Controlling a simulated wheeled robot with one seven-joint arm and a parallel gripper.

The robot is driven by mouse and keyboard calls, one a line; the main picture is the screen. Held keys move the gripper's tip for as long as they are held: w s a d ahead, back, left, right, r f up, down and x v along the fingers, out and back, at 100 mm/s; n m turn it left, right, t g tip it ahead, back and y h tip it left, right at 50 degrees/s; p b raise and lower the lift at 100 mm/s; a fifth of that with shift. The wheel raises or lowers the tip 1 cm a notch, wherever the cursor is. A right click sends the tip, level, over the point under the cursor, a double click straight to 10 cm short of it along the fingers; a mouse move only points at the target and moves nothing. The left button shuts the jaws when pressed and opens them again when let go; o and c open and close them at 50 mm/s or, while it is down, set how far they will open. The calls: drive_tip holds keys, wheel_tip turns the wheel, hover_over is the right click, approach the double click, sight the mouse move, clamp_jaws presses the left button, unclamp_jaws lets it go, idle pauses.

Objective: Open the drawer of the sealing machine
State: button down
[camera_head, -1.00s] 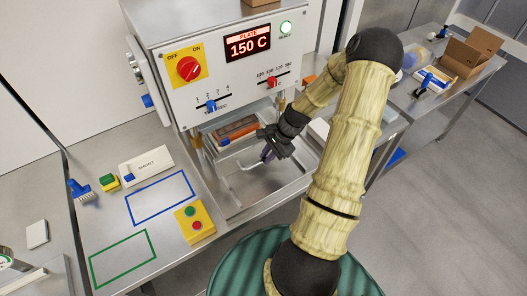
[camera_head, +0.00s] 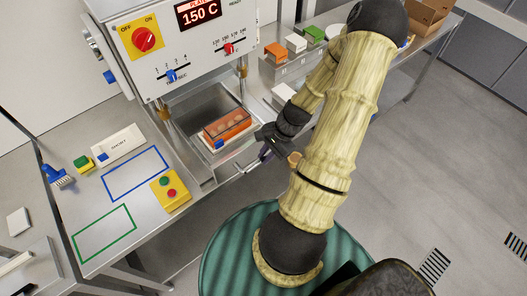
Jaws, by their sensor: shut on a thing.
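The sealing machine (camera_head: 190,62) stands on the steel bench with a white front panel. Its drawer (camera_head: 212,152) is pulled out from under the panel, toward me. An orange tray (camera_head: 222,131) of filled pasta sits in it and shows whole. The drawer's bar handle (camera_head: 243,167) sticks out at the front. My gripper (camera_head: 264,157) is at the right part of this handle, shut on it. The dark fingers hide that end of the handle.
A yellow box with green and red buttons (camera_head: 170,190) stands left of the drawer. Blue (camera_head: 136,174) and green (camera_head: 104,233) outlines mark the bench. Orange, white and green blocks (camera_head: 296,43) stand behind right. Open floor lies to the right.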

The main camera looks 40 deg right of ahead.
drive_tip(key=shift+d, duration=0.1)
drive_tip(key=c, duration=1.4)
unclamp_jaws()
drive_tip(key=shift+r, duration=0.15)
drive_tip(key=shift+d+r, duration=0.3)
drive_tip(key=shift+r, duration=0.2)
drive_tip(key=b+v, duration=0.2)
drive_tip(key=v, duration=1.4)
drive_tip(key=shift+a, duration=0.1)
drive_tip(key=w+a+r+n+h, duration=0.1)
drive_tip(key=a+n+h, duration=0.3)
drive_tip(key=a+n, duration=1.3)
drive_tip(key=w+a, duration=0.1)
drive_tip(key=a, duration=0.5)
drive_tip(key=shift+w+a+r+t+h, duration=0.2)
drive_tip(key=shift+r+t+h, duration=0.1)
drive_tip(key=shift+r, duration=0.1)
